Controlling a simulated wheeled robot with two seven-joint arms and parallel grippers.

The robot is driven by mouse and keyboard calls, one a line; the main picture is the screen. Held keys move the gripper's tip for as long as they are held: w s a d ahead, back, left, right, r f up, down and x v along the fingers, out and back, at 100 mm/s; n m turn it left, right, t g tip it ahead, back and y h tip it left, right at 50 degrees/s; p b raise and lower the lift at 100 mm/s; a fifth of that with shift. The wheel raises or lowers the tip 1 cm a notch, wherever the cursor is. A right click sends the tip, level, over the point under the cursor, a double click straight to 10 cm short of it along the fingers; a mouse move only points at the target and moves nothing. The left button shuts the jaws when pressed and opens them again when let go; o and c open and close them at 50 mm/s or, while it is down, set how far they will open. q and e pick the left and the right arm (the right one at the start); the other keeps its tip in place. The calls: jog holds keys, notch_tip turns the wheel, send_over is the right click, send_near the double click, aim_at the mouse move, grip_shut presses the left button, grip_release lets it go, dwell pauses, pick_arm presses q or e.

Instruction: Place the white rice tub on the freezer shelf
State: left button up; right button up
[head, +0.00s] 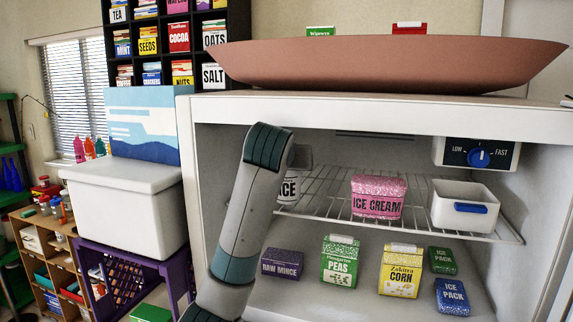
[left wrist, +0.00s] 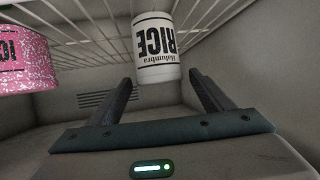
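The white rice tub (head: 289,188) stands on the wire freezer shelf (head: 334,196) at its left end, partly hidden behind my left arm in the head view. The wrist view is upside down and shows the tub (left wrist: 157,45) on the shelf wires (left wrist: 90,40), with its black RICE lettering. My left gripper (left wrist: 162,80) is open, its two dark fingers spread to either side of the tub's near end with gaps visible. Nothing is held. In the head view its fingers are hidden behind the arm. My right gripper is in neither view.
A pink ice cream tub (head: 378,197) and a white bin with a blue handle (head: 465,207) share the shelf. Raw mince (head: 282,264), peas (head: 340,262), corn (head: 401,271) and ice packs (head: 452,297) sit below. A large brown dish (head: 390,62) lies on the freezer top.

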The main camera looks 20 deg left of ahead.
pick_arm(q)
jog(key=shift+s+a+r, duration=0.1)
jog(key=shift+r, duration=0.1)
jog(key=shift+s+b, duration=0.35)
jog(key=shift+b, duration=0.25)
jog(key=shift+s+r+b, duration=0.1)
jog(key=shift+s+b, duration=0.2)
jog(key=shift+b, duration=0.05)
jog(key=s+d+r+p, duration=0.1)
jog(key=s+d, duration=0.1)
jog(key=s, duration=1.1)
jog(key=shift+s+d, duration=0.15)
jog(key=shift+d, duration=0.1)
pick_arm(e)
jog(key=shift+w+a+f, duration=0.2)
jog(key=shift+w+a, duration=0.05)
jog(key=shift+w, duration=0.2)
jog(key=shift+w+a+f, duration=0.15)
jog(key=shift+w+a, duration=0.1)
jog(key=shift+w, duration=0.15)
